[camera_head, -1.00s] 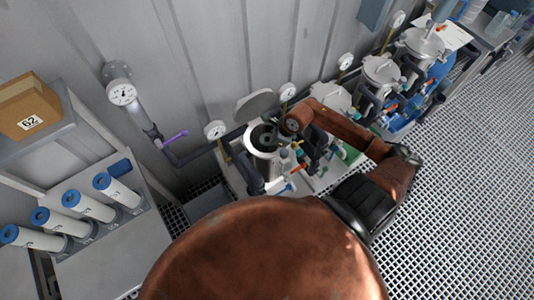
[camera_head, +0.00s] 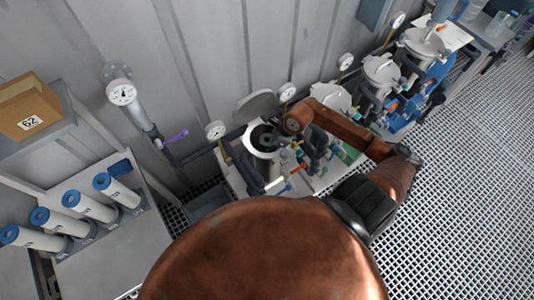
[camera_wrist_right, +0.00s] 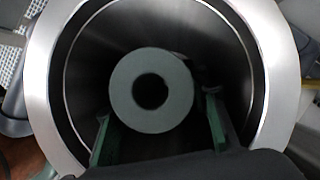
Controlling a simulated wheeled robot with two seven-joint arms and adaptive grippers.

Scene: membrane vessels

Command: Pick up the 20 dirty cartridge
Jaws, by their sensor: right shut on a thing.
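The dirty cartridge (camera_wrist_right: 178,95) is a grey-green cylinder with a dark central hole, seen end-on inside the open vessel (camera_wrist_right: 40,70) in the right wrist view. My right gripper (camera_wrist_right: 158,122) reaches into the vessel with its green-padded fingers on either side of the cartridge, shut on it. In the head view the same open vessel (camera_head: 262,165) stands nearest among the row, its lid swung up behind it, and my right arm reaches over its mouth. The cartridge's lower part is hidden inside the vessel. My left gripper is not in view.
Several white cartridges with blue ends (camera_head: 90,207) lie in a slanted rack at left. A cardboard box (camera_head: 28,105) marked 62 sits on a shelf above. Closed vessels (camera_head: 381,72), gauges and valve handles line the wall to the right. Grating floor (camera_head: 460,190) is clear at right.

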